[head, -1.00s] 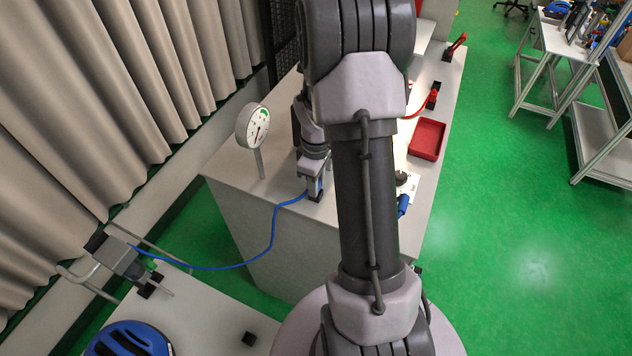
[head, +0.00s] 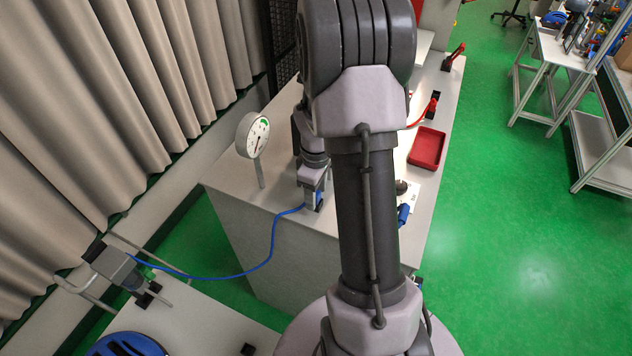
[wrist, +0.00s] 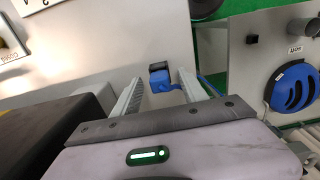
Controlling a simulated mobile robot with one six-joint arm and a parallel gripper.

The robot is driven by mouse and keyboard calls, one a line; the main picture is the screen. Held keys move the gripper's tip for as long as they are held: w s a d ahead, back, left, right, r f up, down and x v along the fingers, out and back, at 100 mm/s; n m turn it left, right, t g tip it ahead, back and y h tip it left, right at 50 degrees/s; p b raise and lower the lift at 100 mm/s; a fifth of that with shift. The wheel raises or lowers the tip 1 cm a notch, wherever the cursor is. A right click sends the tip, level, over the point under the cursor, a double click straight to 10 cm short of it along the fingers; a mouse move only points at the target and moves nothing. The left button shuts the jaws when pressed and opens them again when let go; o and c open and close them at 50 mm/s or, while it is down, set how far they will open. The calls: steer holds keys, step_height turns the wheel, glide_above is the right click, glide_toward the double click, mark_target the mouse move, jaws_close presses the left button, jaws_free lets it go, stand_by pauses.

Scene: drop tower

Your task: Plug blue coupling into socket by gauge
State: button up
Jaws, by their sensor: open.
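The blue coupling (wrist: 162,84) sits against the black socket (wrist: 159,67) on the grey bench top, with a blue hose running off to the right in the wrist view. How deep it sits in the socket cannot be told. My gripper (wrist: 159,77) is open, with one finger on each side of the coupling and a visible gap to each. In the head view my gripper (head: 313,193) points down at the bench edge, partly hiding the coupling (head: 320,200). The gauge (head: 252,134) stands on a post to its left, with a white dial.
The blue hose (head: 272,245) hangs across the gap to a grey fitting (head: 113,262) on the near bench. A red tray (head: 427,148) and red levers (head: 431,107) are on the right of the bench.

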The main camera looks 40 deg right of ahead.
step_height(320, 180, up, 17)
steer(key=p, duration=0.1)
steer(key=shift+p, duration=0.4)
steer(key=s+a+f+m+t+b, duration=0.2)
steer(key=a+f+b, duration=0.4)
steer(key=a+b, duration=0.3)
steer(key=s+a+f+m+t+y+b, duration=0.1)
steer(key=s+a+f+m+b, duration=0.3)
steer(key=a+b, duration=0.5)
steer(key=s+a+f+m+t+y+b, duration=0.1)
steer(key=s+a+f+m+t+b, duration=0.1)
steer(key=s+a+f+b, duration=0.4)
steer(key=a+f+b, duration=0.2)
steer(key=a+b, duration=0.1)
steer(key=b, duration=0.1)
steer(key=shift+s+a+f+m+t, duration=0.15)
steer(key=shift+f+m+t, duration=0.05)
steer(key=shift+m+t, duration=0.2)
